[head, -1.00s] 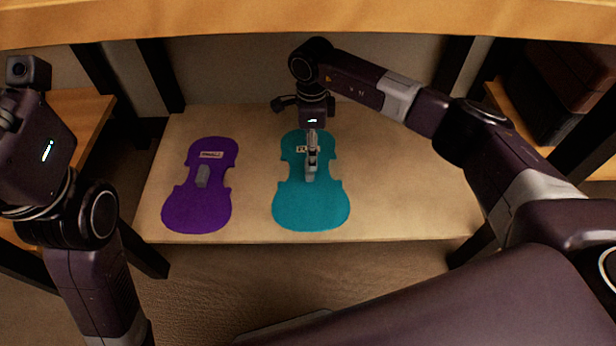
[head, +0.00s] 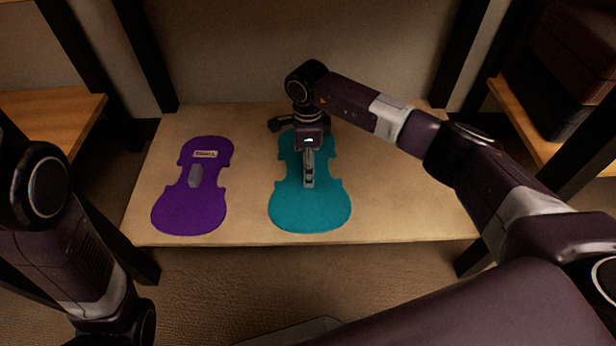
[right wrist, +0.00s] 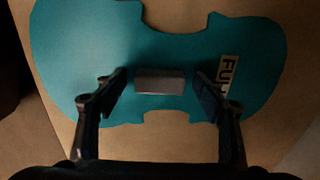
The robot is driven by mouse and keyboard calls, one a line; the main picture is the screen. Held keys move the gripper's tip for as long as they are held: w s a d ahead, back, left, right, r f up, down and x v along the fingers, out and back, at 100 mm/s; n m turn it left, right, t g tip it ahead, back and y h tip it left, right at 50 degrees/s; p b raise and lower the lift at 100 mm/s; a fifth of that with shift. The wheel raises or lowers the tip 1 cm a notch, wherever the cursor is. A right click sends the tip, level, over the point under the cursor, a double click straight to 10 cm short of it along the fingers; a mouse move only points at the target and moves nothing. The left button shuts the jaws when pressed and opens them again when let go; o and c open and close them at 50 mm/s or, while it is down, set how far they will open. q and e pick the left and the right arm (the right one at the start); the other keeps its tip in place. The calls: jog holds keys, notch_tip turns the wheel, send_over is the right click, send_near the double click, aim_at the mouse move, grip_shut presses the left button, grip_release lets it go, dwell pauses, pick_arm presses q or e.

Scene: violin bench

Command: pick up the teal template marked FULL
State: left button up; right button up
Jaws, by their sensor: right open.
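The teal violin-shaped template (head: 310,212) lies flat on the low wooden shelf. In the right wrist view the teal template (right wrist: 130,40) has a label (right wrist: 228,72) reading "FU", its rest covered by a finger, and a grey block-like handle (right wrist: 160,80). My right gripper (head: 309,186) is over the template's middle, pointing down. In the right wrist view its open fingers (right wrist: 160,88) stand on either side of the handle, with gaps on both sides. The handle and label are hidden in the head view. My left arm shows at the left, but its gripper is out of view.
A purple violin-shaped template (head: 190,212) with a grey handle (head: 196,176) and a label (head: 205,154) lies to the left on the same shelf board (head: 400,215). Dark posts stand at the shelf's corners. Dark cases (head: 575,75) sit at the right. The board right of the teal template is clear.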

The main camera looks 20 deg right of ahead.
jog(key=c, duration=1.5)
jog(key=shift+r, duration=0.1)
jog(key=shift+c, duration=0.2)
